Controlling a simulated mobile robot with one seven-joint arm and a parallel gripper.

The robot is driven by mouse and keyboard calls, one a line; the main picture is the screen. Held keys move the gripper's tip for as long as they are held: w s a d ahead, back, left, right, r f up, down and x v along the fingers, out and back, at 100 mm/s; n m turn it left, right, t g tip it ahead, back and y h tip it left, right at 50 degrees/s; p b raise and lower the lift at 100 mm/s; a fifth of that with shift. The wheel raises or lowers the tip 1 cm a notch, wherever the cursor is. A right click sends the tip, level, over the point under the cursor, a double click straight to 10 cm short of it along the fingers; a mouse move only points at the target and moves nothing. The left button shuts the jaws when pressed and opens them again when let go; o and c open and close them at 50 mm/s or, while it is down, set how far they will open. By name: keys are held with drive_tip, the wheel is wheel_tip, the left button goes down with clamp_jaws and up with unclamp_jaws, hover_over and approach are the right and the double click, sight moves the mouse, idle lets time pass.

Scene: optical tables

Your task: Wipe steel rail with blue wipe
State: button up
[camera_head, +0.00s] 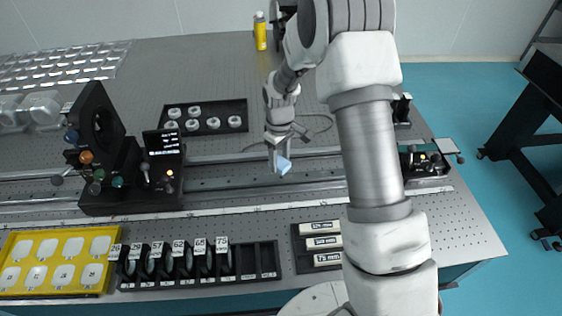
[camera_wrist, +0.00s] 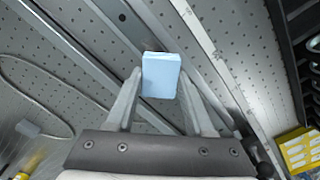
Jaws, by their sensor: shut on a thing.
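The blue wipe (camera_wrist: 161,76) is a small light-blue block between the fingertips in the wrist view. It also shows in the head view (camera_head: 284,166). My gripper (camera_wrist: 161,82) is shut on it; in the head view my gripper (camera_head: 279,150) points down over the rail area. The steel rail (camera_head: 230,184) runs left to right across the optical table (camera_head: 310,75). It runs diagonally behind the wipe in the wrist view (camera_wrist: 112,42). I cannot tell whether the wipe touches the rail. My arm hides part of the rail's right side.
A black mount with knobs (camera_head: 100,150) stands at the rail's left; another device (camera_head: 425,165) is at the right. A black tray of round parts (camera_head: 205,117) lies behind. A lens rack (camera_head: 200,266), yellow tray (camera_head: 55,262) and labelled case (camera_head: 320,245) line the front. A yellow bottle (camera_head: 260,32) stands behind.

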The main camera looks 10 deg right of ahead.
drive_tip(key=shift+r+p, duration=0.65)
drive_tip(key=shift+r, duration=0.8)
